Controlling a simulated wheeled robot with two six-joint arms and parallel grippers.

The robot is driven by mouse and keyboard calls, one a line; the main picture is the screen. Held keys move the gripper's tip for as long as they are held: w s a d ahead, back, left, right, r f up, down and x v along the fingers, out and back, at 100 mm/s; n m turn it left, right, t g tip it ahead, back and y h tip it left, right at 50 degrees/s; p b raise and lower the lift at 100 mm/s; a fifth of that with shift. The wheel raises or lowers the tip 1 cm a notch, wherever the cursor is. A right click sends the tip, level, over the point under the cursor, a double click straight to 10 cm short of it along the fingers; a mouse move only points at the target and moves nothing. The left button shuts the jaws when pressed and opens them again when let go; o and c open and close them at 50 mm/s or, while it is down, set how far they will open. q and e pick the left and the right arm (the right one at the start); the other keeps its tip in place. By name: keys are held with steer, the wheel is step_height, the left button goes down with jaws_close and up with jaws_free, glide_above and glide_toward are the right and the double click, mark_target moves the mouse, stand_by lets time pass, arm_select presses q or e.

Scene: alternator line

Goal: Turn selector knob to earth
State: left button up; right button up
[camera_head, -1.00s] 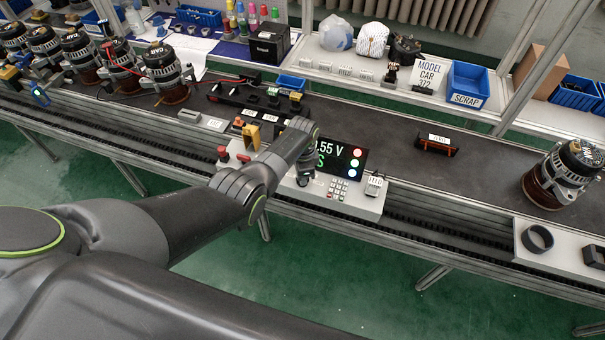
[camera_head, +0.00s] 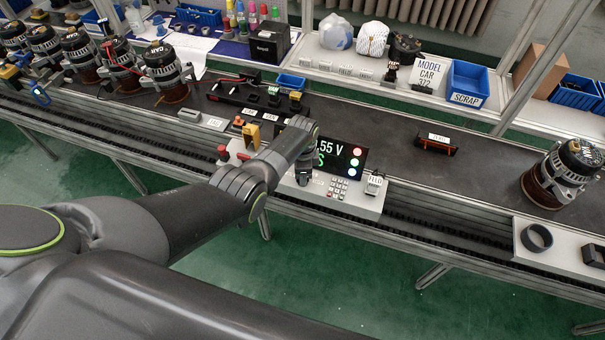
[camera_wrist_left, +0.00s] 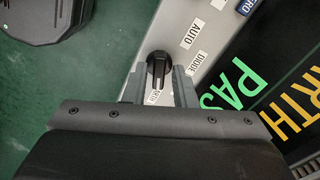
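The black selector knob (camera_wrist_left: 158,70) sits on the grey tester panel in the left wrist view. Its pale pointer line runs down the picture toward the label EARTH (camera_wrist_left: 153,97). My left gripper (camera_wrist_left: 160,72) has one finger on each side of the knob, with a narrow gap between; it looks open around it, and contact is not clear. In the head view my left gripper (camera_head: 303,176) is at the front of the tester (camera_head: 360,203) and hides the knob. The tester's screen (camera_wrist_left: 275,100) shows part of EARTH in yellow and PASS in green. My right gripper is not in view.
Labels AUTO (camera_wrist_left: 191,36) and DIODE (camera_wrist_left: 197,62) lie beside the knob. The belt right of the screen (camera_head: 345,158) is mostly clear.

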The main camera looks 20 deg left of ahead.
arm_select(q)
steer(key=shift+o, duration=0.7)
steer(key=shift+r, duration=0.45)
step_height(320, 180, up, 5)
steer(key=shift+f+p, duration=0.1)
steer(key=shift+p, duration=0.7)
step_height(320, 180, up, 12)
steer(key=b, duration=0.1)
steer(key=shift+f, duration=0.2)
steer(key=shift+f, duration=0.1)
